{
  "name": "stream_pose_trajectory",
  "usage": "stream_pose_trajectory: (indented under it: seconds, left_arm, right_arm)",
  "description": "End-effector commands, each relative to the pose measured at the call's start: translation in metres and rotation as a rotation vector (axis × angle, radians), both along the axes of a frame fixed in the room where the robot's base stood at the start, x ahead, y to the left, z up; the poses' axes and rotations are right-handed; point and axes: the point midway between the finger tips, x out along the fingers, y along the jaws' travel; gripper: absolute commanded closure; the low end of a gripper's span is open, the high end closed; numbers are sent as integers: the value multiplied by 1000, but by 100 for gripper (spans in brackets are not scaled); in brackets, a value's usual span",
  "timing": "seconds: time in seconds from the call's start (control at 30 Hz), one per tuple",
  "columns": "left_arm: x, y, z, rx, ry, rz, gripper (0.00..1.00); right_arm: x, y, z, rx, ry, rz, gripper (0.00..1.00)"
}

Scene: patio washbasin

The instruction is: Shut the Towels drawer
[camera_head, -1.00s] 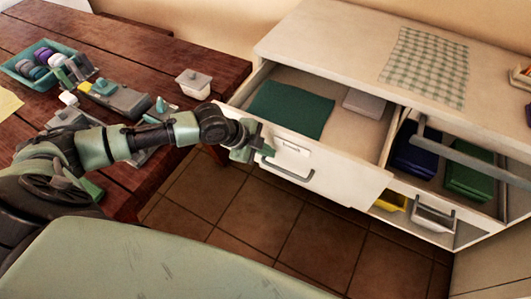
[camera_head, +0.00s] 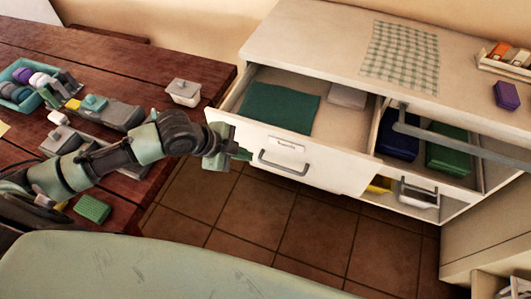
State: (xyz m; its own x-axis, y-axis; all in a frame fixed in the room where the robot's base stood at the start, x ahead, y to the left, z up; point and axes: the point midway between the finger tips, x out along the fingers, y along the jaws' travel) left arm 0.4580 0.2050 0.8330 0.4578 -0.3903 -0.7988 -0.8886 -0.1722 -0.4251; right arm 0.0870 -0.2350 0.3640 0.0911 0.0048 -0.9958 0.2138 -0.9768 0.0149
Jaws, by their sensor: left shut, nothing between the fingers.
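The Towels drawer (camera_head: 325,170) has a white front with a small label and a grey bar handle (camera_head: 284,168). It stands pulled out of the white cabinet, with a dark green cloth (camera_head: 280,106) and a pale box (camera_head: 347,95) inside. My left gripper (camera_head: 240,153) is shut and empty. It is at the left part of the drawer front, left of the label and handle; I cannot tell if it touches the front. My right gripper is not in view.
The tiled floor before the drawer is clear.

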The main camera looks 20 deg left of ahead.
Motion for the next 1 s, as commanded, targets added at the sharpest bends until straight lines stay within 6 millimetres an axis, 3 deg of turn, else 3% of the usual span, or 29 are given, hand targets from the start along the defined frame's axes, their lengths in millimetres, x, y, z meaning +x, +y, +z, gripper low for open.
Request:
stream_pose_trajectory:
  seconds: [0.17, 0.57, 0.73, 1.0]
  left_arm:
    - [8, -8, -13, -4, 2, 3, 100]
    - [46, -41, -80, -3, 2, 2, 100]
    - [73, -39, -76, 0, -1, 3, 100]
    - [85, -39, -77, 2, -1, 1, 100]
  right_arm:
    - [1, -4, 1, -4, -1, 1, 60]
    - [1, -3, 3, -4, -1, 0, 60]
    - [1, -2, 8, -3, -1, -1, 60]
    - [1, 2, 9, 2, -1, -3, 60]
